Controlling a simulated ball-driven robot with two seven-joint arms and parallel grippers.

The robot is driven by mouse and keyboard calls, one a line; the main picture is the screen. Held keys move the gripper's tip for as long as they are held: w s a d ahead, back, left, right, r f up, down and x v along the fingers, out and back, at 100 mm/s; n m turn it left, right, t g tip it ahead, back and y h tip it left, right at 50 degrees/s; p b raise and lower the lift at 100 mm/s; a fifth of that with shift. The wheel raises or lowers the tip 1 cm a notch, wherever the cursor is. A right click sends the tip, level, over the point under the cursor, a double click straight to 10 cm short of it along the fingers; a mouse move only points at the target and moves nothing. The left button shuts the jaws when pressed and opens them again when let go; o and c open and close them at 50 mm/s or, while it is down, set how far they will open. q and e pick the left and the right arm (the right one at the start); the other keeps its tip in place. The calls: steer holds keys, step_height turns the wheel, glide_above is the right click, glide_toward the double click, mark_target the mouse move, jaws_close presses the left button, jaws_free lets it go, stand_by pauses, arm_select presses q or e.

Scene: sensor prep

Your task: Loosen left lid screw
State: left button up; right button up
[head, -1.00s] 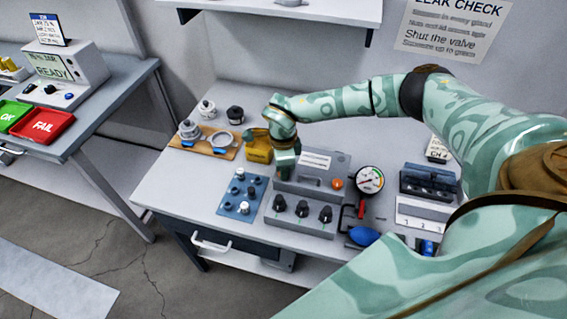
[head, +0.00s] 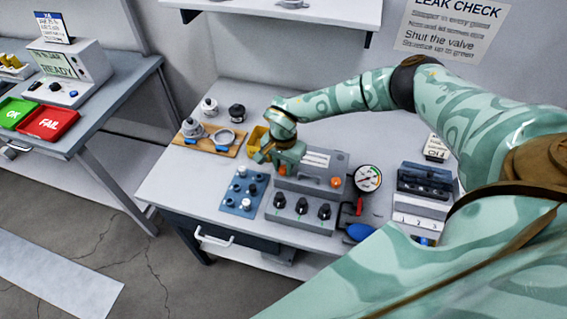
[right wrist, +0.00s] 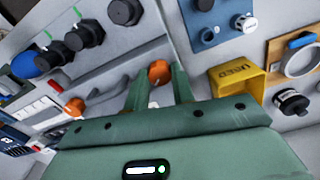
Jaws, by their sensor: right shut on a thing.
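The grey test box (head: 300,188) stands on the bench with a labelled lid. Its left lid screw is an orange knob (right wrist: 159,73), seen between the fingers in the right wrist view. The right lid screw (head: 336,182) is a matching orange knob at the box's other end, also in the right wrist view (right wrist: 75,106). My right gripper (head: 281,168) is over the left end of the box, pointing down, shut on the left lid screw. Whether the screw has risen cannot be told. My left gripper is not in view.
A yellow bin (head: 256,139) marked USED stands close behind the gripper. A blue tray (head: 243,190) with small fittings lies left of the box. A pressure gauge (head: 367,178) and a blue bulb (head: 360,232) are at the right. Black knobs (head: 302,206) line the box's front.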

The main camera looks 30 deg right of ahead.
mark_target(283, 169)
steer(key=n, duration=0.5)
steer(key=shift+n, duration=2.4)
steer(key=o, duration=1)
step_height(283, 169, up, 16)
steer(key=p, duration=0.2)
steer(key=shift+r, duration=0.15)
